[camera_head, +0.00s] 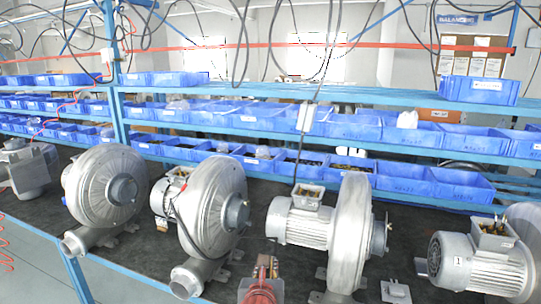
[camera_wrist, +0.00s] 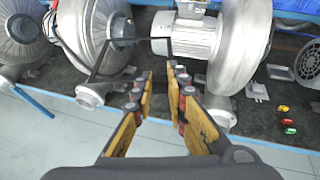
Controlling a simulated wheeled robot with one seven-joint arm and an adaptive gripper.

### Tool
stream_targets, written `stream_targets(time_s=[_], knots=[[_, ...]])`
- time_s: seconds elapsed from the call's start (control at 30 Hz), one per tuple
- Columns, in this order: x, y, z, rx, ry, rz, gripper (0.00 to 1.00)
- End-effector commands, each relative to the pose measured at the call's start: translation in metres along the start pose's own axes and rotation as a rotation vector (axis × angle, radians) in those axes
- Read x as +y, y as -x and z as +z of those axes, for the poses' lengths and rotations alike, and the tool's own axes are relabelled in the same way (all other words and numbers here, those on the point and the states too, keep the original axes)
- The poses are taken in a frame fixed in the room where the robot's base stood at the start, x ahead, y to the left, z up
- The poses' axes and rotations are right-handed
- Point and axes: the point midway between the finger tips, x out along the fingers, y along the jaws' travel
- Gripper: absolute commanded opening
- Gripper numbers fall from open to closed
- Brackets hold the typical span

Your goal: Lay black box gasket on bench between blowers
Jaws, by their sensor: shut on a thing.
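The black box gasket (camera_wrist: 137,39) shows in the wrist view as a thin, square-cornered black outline beyond my fingertips. My gripper (camera_wrist: 158,78) is shut on its near side, with the fingers still some way apart. The gasket appears above the bench, in front of two blowers; its exact height is unclear. In the head view my gripper (camera_head: 262,268) is at the bottom middle, and I cannot make out the gasket there. A blower (camera_head: 215,200) stands left of my gripper and another blower (camera_head: 350,235) stands to its right. Dark bench surface (camera_head: 245,258) shows between them.
More blowers stand along the bench, one at left (camera_head: 105,185) and one at right (camera_head: 480,262). Blue bins (camera_head: 350,125) fill the shelves behind. Small coloured pieces (camera_wrist: 288,121) lie near the bench's front edge. Cables hang overhead.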

Motion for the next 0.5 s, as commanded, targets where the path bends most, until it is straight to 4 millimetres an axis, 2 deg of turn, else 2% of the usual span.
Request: stream_targets(time_s=[0.03,0.2,0.33,0.5], knots=[[-0.013,-0.024,-0.027,0.005,0.002,-0.01,0.01],[-0.058,-0.085,-0.093,0.006,-0.011,-0.035,0.01],[-0.103,-0.12,-0.14,0.005,-0.03,-0.079,0.01],[-0.156,-0.145,-0.186,0.003,-0.063,-0.155,0.01]])
